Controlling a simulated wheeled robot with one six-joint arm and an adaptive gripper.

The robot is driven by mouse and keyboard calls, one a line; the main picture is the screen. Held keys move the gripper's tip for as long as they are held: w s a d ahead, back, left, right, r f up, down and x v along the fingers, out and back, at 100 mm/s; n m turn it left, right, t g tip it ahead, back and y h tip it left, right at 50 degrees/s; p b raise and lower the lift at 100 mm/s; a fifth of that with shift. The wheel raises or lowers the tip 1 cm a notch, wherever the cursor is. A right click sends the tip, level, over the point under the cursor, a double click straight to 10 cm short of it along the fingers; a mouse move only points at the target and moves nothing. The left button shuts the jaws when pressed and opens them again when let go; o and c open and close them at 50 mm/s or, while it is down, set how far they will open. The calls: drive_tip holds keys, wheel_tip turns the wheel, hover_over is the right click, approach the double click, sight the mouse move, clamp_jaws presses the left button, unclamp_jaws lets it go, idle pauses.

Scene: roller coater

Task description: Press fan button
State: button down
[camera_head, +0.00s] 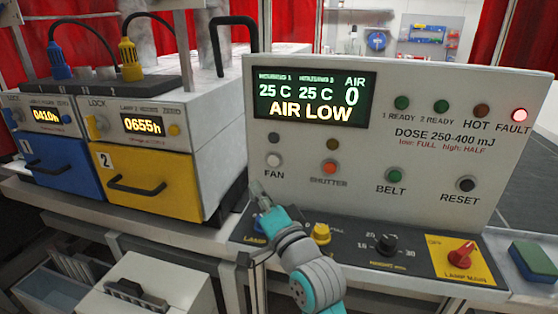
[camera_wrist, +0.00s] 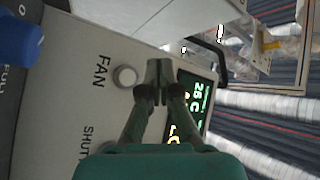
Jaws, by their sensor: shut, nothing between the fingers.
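The FAN button (camera_head: 274,160) is a round white button at the left of the grey control panel (camera_head: 330,205). A small dark lamp (camera_head: 274,136) sits above it. In the wrist view the FAN button (camera_wrist: 125,76) is left of my fingertips, with the FAN label beside it. My gripper (camera_head: 257,190) is shut and empty, low and left of the button in the head view. In the wrist view my gripper (camera_wrist: 158,70) appears between the button and the display, apart from the button; its distance from the panel is hard to tell.
The display (camera_head: 314,98) reads AIR LOW and AIR 0. The red FAULT lamp (camera_head: 519,115) is lit. The SHUTTER button (camera_head: 330,168) is right of FAN. Knobs, including a yellow one (camera_head: 321,233), line the lower ledge. A yellow lamp unit (camera_head: 145,178) stands left.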

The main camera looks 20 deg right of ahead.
drive_tip(key=shift+w+d+r, duration=0.1)
idle(0.3)
drive_tip(key=shift+w+d, duration=0.85)
drive_tip(key=shift+w, duration=0.3)
drive_tip(key=shift+w+d, duration=0.8)
drive_tip(key=shift+w, duration=0.4)
drive_tip(key=shift+w+d, duration=0.85)
drive_tip(key=shift+w, duration=0.3)
drive_tip(key=shift+w+d, duration=0.1)
drive_tip(key=shift+w+d, duration=0.15)
drive_tip(key=shift+w, duration=0.05)
drive_tip(key=shift+w+d, duration=0.25)
drive_tip(key=shift+w, duration=0.1)
drive_tip(key=shift+s+a, duration=0.5)
drive_tip(key=shift+s, duration=0.2)
drive_tip(key=shift+s, duration=0.1)
drive_tip(key=shift+s+a, duration=0.75)
drive_tip(key=shift+s, duration=0.2)
drive_tip(key=shift+s+a, duration=0.7)
drive_tip(key=shift+s, duration=0.25)
